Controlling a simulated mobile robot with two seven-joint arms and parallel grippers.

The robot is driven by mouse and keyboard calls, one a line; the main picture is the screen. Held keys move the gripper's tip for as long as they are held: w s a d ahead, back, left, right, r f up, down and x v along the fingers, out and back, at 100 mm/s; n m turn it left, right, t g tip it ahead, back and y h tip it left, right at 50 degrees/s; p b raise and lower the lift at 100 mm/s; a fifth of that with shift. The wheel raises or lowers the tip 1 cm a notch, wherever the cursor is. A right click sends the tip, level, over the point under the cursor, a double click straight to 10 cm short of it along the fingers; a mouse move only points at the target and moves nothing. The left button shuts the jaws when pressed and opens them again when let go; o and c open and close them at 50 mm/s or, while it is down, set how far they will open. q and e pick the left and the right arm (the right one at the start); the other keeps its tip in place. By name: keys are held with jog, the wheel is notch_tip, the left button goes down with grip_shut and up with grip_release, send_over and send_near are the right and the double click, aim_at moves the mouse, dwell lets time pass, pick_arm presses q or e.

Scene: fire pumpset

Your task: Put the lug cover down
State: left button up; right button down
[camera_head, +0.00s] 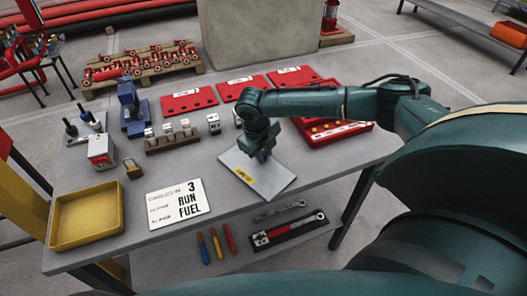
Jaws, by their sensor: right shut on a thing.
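A flat light-grey plate with a yellow label, which looks like the lug cover (270,179), is at the middle front of the grey table (180,237). My right gripper (262,154) reaches in from the right, points down and is shut on the cover near its back part. The gripper hides part of the cover. I cannot tell whether the cover touches the tabletop or is held just above it. My left gripper is not in view.
Tools (290,231) lie below the front edge.

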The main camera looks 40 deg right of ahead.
aim_at(257, 165)
jog(key=c, duration=1.3)
grip_release()
jog(key=shift+r, duration=0.1)
jog(key=v, duration=1.2)
